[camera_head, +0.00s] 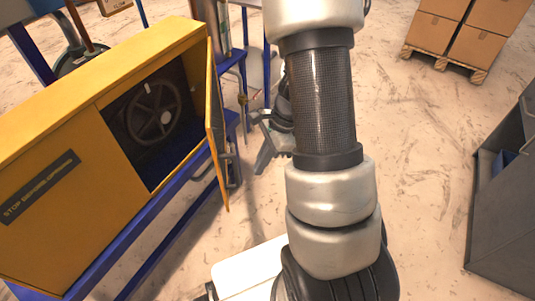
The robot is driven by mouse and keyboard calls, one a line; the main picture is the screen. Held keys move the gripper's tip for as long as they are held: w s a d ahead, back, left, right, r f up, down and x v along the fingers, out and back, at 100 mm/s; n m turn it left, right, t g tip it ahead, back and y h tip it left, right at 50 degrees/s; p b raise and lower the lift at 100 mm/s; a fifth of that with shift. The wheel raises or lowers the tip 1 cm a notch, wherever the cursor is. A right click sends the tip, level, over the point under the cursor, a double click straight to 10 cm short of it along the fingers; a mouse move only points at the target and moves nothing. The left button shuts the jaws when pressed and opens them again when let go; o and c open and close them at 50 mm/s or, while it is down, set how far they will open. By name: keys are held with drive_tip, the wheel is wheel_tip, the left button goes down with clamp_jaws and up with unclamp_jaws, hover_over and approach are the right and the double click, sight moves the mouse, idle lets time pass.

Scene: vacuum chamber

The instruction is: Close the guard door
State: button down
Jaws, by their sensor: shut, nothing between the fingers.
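The yellow guard door (215,135) stands open, swung out from the right side of the opening in the yellow machine housing (60,145). I see it nearly edge-on. Its handle (230,168) is on the side facing right. Through the opening (150,115) a dark interior with a round wheel shows. My gripper (262,160) is to the right of the door, apart from it in the picture. It is shut and empty, and partly hidden behind my arm.
A blue frame (150,250) carries the housing. Cardboard boxes (470,38) stand on a pallet at the back right, and a grey cabinet (503,190) is at the right edge. The floor between my arm and the cabinet is clear.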

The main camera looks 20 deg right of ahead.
drive_tip(key=shift+w+a+r, duration=0.1)
drive_tip(key=shift+a, duration=0.85)
drive_tip(key=shift+w+a+r, duration=0.1)
drive_tip(key=shift+a, duration=0.8)
